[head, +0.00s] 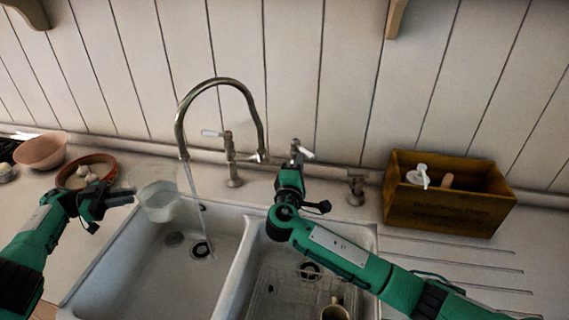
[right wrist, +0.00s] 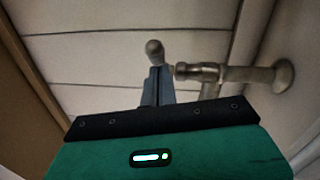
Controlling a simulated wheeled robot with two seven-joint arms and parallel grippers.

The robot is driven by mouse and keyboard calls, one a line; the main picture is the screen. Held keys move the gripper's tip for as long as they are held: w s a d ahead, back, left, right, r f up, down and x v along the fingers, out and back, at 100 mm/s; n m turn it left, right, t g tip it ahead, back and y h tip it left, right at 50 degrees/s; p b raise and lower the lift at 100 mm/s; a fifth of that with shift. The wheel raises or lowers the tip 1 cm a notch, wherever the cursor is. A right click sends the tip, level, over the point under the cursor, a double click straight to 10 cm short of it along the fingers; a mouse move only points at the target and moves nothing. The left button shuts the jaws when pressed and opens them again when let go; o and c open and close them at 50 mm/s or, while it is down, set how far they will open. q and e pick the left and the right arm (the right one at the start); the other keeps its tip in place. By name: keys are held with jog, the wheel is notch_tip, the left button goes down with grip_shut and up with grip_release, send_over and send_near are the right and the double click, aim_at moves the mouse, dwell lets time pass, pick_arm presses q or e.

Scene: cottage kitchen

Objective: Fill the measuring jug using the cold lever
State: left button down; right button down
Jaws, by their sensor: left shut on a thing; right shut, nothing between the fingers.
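The measuring jug (head: 160,203) is pale and see-through, upright by the left basin's back left corner. My left gripper (head: 122,195) is shut on its left side. The arched spout (head: 220,82) rises behind the sink. A thin stream of water (head: 197,205) falls from it into the left basin, right of the jug. One white lever (head: 211,133) is left of the spout's base; another lever (head: 304,151) is right of it. My right gripper (head: 290,178) is shut and empty just below the right lever; its fingers (right wrist: 157,88) show close to the tap (right wrist: 200,72). Cold markings cannot be read.
The double sink has a left basin (head: 165,285) and a right basin holding a rack and a mug (head: 334,311). A wooden crate (head: 440,212) with a soap dispenser (head: 419,177) stands right. A pink bowl (head: 42,150) and a brown dish (head: 84,165) stand left. The right drainboard is clear.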

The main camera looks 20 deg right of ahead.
jog(key=w+d+n+t+y, duration=0.1)
jog(key=d+n+t+y, duration=0.1)
jog(key=d+n+y, duration=0.4)
jog(key=y, duration=0.3)
jog(key=shift+w+t+y, duration=0.15)
jog(key=shift+t+y, duration=0.15)
jog(key=shift+y, duration=0.1)
jog(key=shift+d+r, duration=0.2)
jog(key=shift+r, duration=0.05)
